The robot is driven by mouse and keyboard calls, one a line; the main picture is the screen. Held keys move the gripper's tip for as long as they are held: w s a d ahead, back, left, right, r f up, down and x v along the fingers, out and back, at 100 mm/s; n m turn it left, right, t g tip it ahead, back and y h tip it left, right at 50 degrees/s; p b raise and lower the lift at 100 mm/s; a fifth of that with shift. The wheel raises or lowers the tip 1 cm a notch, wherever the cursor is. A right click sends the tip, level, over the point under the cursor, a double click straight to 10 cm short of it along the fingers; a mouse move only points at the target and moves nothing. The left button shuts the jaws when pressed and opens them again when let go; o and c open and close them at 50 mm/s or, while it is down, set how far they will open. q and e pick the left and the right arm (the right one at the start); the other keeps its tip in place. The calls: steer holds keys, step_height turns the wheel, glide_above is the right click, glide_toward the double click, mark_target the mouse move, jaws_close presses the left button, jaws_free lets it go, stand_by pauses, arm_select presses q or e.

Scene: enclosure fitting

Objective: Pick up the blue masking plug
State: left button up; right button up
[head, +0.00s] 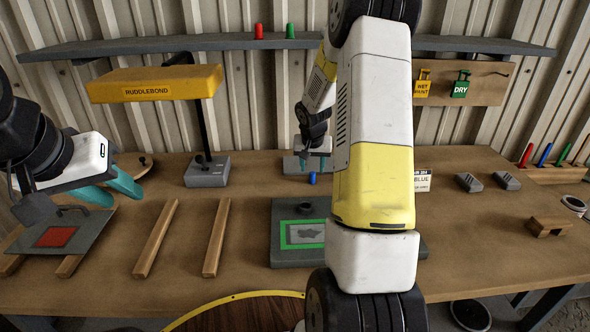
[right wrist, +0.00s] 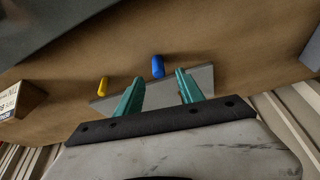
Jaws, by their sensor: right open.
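The blue masking plug (head: 312,178) is on the wooden table, in front of a small grey plate (head: 292,165). In the right wrist view the blue plug (right wrist: 158,66) lies just past the fingertips, between their lines and apart from them. My right gripper (right wrist: 160,80) is open and empty, with teal fingers spread. In the head view my right arm partly hides this gripper (head: 313,158), which is just behind the plug. My left gripper (head: 118,196) is open and empty at the left, above a grey panel with a red square (head: 55,237).
A yellow plug (right wrist: 103,87) lies near the blue one. A grey enclosure (head: 287,212) with a green-framed window is in front, partly behind my arm. A yellow RUDDLEBOND lamp (head: 155,83) stands left. Red (head: 259,31) and green (head: 290,31) plugs stand on the shelf (head: 150,46).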

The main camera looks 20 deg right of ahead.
mark_target(313, 173)
steer(key=x, duration=0.3)
steer(key=shift+f, duration=0.2)
steer(key=shift+c, duration=0.5)
jaws_close()
